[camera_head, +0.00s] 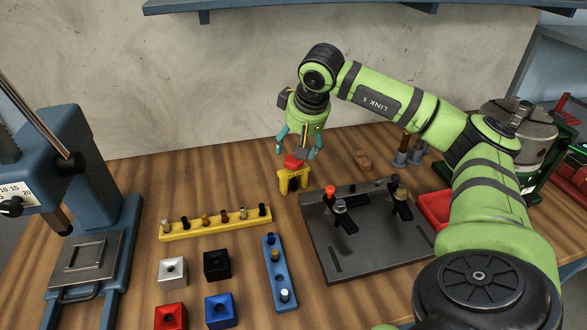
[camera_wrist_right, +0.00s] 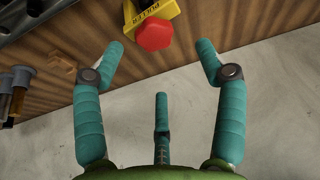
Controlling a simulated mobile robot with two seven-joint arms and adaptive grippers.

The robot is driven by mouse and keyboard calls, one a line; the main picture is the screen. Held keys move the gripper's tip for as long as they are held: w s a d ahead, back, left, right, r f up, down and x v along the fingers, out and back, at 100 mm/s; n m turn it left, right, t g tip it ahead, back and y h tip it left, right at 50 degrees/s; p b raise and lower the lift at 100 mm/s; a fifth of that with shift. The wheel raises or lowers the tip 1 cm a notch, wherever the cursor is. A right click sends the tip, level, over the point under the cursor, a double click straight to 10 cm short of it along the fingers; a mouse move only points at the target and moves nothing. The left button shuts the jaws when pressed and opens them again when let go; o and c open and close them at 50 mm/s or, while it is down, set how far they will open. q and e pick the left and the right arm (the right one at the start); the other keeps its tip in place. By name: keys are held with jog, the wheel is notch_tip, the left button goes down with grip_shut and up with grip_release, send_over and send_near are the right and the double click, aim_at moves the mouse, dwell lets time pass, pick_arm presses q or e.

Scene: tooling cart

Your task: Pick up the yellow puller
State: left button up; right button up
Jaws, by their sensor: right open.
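The yellow puller (camera_head: 293,182) stands upright on the wooden table, with a red knob on top. In the right wrist view the puller (camera_wrist_right: 164,9) is at the top edge, its body partly cut off, and its red knob lies just beyond the fingertips. My right gripper (camera_head: 296,153) is above the puller with its teal fingers spread open, pointing down. In the wrist view the gripper (camera_wrist_right: 160,50) is empty, and the knob sits roughly midway across its opening. My left gripper is not in view.
A dark fixture plate (camera_head: 375,262) with clamps lies right of the puller. A yellow rack (camera_head: 215,231) and a blue rack (camera_head: 270,262) of pegs lie to the left. Colored blocks are in front, a blue press (camera_head: 112,215) far left, and a red bin (camera_head: 434,212) right.

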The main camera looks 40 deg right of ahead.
aim_at(293, 159)
jog(key=p+x, duration=0.1)
jog(key=x, duration=0.2)
jog(key=p+x, duration=0.1)
jog(key=x, duration=0.3)
jog(key=shift+s+d+f, duration=0.1)
jog(key=shift+s+d, duration=0.05)
jog(key=shift+d, duration=0.1)
jog(key=shift+d+f, duration=0.1)
jog(key=shift+f, duration=0.4)
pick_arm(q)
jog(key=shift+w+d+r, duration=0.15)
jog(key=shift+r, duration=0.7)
pick_arm(e)
jog(key=shift+r, duration=0.1)
jog(key=c, duration=1.4)
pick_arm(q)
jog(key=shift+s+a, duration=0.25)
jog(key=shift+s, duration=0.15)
pick_arm(e)
grip_shut()
